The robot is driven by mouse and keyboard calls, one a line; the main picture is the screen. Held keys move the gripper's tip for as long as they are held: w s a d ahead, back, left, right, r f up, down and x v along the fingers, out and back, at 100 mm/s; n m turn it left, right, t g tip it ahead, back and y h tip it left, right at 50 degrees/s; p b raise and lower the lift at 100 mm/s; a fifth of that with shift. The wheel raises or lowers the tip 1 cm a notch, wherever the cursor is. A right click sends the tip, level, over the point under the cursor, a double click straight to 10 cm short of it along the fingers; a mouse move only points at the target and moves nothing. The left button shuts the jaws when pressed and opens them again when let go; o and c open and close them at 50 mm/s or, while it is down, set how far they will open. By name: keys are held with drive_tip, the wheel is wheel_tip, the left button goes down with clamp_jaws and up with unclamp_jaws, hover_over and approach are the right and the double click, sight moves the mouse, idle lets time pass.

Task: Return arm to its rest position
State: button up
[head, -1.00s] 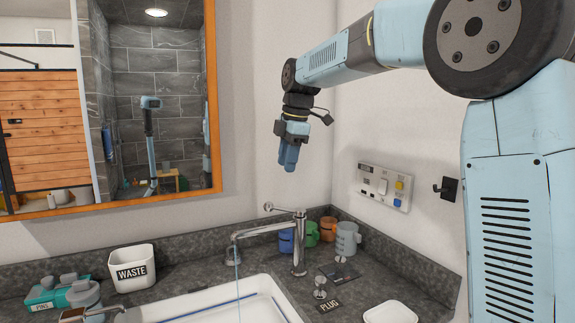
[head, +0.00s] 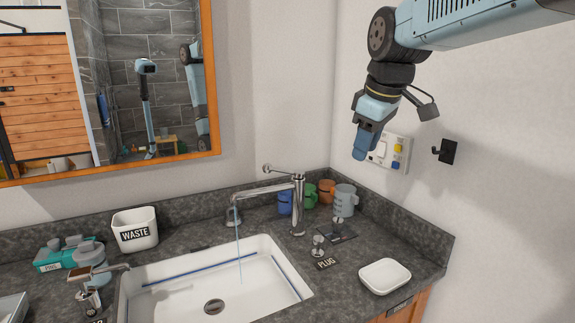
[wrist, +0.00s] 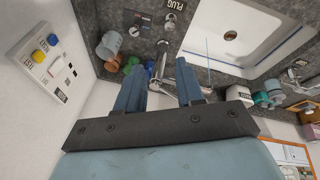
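My gripper (head: 361,150) hangs from my raised arm at the upper right of the head view, pointing down in front of the right wall. In the wrist view its two blue fingers (wrist: 158,82) stand apart with nothing between them. It is above the right end of the counter, clear of the tap and mugs. My upper arm links reach out of the head view at the top right.
A wall panel with switches (head: 390,152) is close behind my gripper, and a black hook (head: 446,151) is to its right. Below are the tap (head: 298,205) with running water, several mugs (head: 344,200), the white basin (head: 265,250) and a soap dish (head: 385,276).

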drive_tip(key=s+d+f+m+t, duration=0.1)
drive_tip(key=s+d+f+m, duration=0.2)
drive_tip(key=s, duration=0.4)
drive_tip(key=s+d+f+m+h, duration=0.1)
drive_tip(key=s+d+f+m, duration=0.3)
drive_tip(key=s+f+m, duration=0.1)
drive_tip(key=shift+s+d+f+m+t, duration=0.25)
drive_tip(key=shift+s+f+m+t, duration=0.15)
drive_tip(key=shift+s+m, duration=0.5)
drive_tip(key=shift+s+d+f, duration=0.1)
drive_tip(key=shift+s+f, duration=0.15)
drive_tip(key=shift+s, duration=0.2)
